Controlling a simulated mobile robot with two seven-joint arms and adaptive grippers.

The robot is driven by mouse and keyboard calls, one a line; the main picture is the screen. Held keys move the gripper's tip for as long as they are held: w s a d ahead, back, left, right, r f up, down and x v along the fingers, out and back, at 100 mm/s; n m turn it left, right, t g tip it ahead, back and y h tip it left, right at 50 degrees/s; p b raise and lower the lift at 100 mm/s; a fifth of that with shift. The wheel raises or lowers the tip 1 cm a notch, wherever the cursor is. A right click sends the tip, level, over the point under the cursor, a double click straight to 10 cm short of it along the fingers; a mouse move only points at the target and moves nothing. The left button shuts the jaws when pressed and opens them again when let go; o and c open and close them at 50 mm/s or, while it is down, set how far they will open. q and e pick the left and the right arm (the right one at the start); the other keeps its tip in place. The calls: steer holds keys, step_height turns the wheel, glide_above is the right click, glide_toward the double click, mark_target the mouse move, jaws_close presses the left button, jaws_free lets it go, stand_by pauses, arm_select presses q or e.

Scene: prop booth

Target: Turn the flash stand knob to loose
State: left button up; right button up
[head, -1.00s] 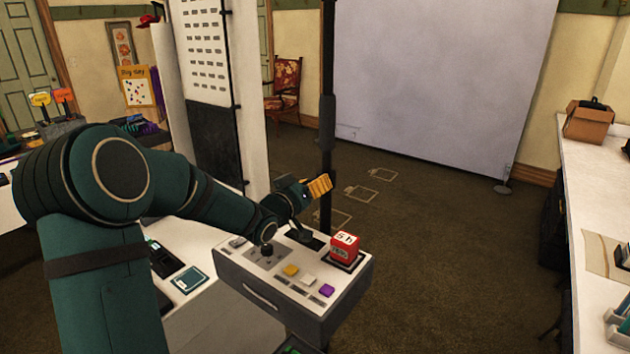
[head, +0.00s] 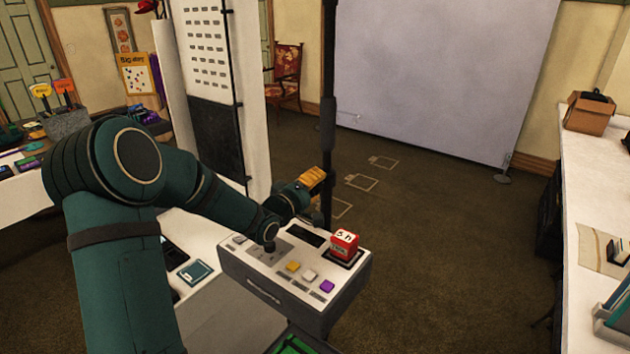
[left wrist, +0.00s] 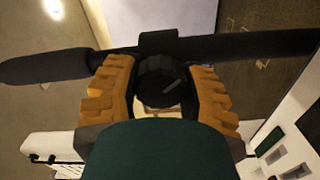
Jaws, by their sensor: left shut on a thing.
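The flash stand is a tall black pole (head: 328,125) beyond the console in the head view. In the left wrist view its dark tube (left wrist: 235,47) runs across the picture. The round black knob (left wrist: 157,78) sits on it, with a short pale line on its face. My left gripper (head: 312,178) has orange ribbed fingers and is at the stand. In the left wrist view its fingers (left wrist: 160,88) are on both sides of the knob, shut on it. The head view hides the knob behind the fingers. My right gripper is not in view.
A grey console (head: 265,291) with coloured buttons stands under my left forearm, with a red block (head: 344,243) on its top. A white panel (head: 205,50) stands left of the pole. A white counter (head: 600,185) runs along the right. The floor between is clear.

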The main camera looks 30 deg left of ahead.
arm_select(q)
steer(key=shift+n, duration=0.4)
steer(key=o, duration=1.2)
steer(key=shift+s, duration=0.1)
steer(key=s, duration=0.8)
steer(key=s+a, duration=0.1)
steer(key=s, duration=0.2)
steer(key=shift+s, duration=0.4)
